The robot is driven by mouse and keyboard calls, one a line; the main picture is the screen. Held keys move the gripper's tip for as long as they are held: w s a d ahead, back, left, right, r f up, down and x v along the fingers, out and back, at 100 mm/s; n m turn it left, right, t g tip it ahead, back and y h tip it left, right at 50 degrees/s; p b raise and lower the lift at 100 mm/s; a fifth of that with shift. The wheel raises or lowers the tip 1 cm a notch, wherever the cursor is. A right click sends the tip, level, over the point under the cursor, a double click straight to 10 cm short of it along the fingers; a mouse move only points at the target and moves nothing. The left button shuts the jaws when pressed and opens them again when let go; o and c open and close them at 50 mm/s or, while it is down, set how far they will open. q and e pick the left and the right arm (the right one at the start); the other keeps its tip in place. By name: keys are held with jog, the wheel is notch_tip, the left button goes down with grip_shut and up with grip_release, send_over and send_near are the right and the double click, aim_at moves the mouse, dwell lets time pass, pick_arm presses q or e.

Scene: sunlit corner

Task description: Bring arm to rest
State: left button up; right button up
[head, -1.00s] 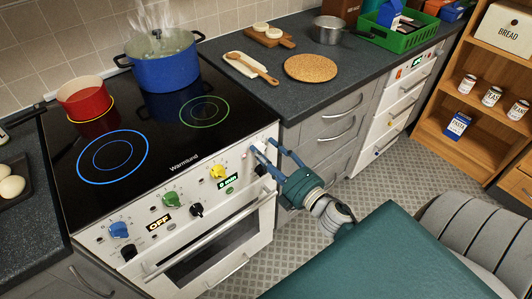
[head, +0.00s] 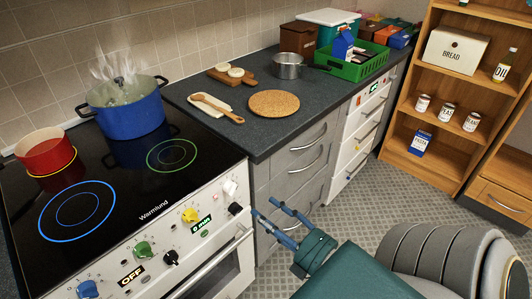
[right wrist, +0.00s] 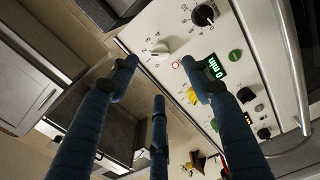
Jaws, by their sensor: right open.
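My right gripper (head: 264,207) is open and empty, just in front of the right end of the stove's control panel. In the right wrist view its blue fingers (right wrist: 163,78) are spread, with nothing between them. The white knob (head: 229,187) sits at the panel's upper right; it also shows in the right wrist view (right wrist: 158,50), beyond the fingertips. The gripper looks apart from the knob. Near it are a black knob (head: 235,208), a yellow knob (head: 190,215) and a green-lit timer display (head: 201,223). My left gripper is not in view.
A steaming blue pot (head: 126,108) and a red pan (head: 45,153) stand on the black stove top. The grey drawers (head: 296,178) are close beside my right gripper. A wooden shelf (head: 460,105) stands at the right. Patterned floor (head: 385,190) lies open between.

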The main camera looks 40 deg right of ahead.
jog(key=shift+f, duration=0.1)
jog(key=s+a+f+m+g+h, duration=0.1)
jog(key=s+f+m+g, duration=0.15)
jog(key=f, duration=0.85)
jog(key=s+a+f+m+g, duration=0.2)
jog(key=f+m, duration=0.2)
jog(key=f, duration=0.7)
jog(key=s+a+f+m+g+h, duration=0.1)
jog(key=s+f+m+g, duration=0.15)
jog(key=f, duration=0.85)
jog(key=s+a+f+m+g, duration=0.2)
jog(key=s+f+g, duration=0.3)
jog(key=s+f, duration=0.5)
jog(key=s+a+f+m+g, duration=0.3)
jog(key=s+f, duration=0.7)
jog(key=s, duration=0.4)
jog(key=shift+s+a+g+y, duration=0.4)
jog(key=shift+a+g, duration=0.15)
jog(key=shift+g, duration=0.45)
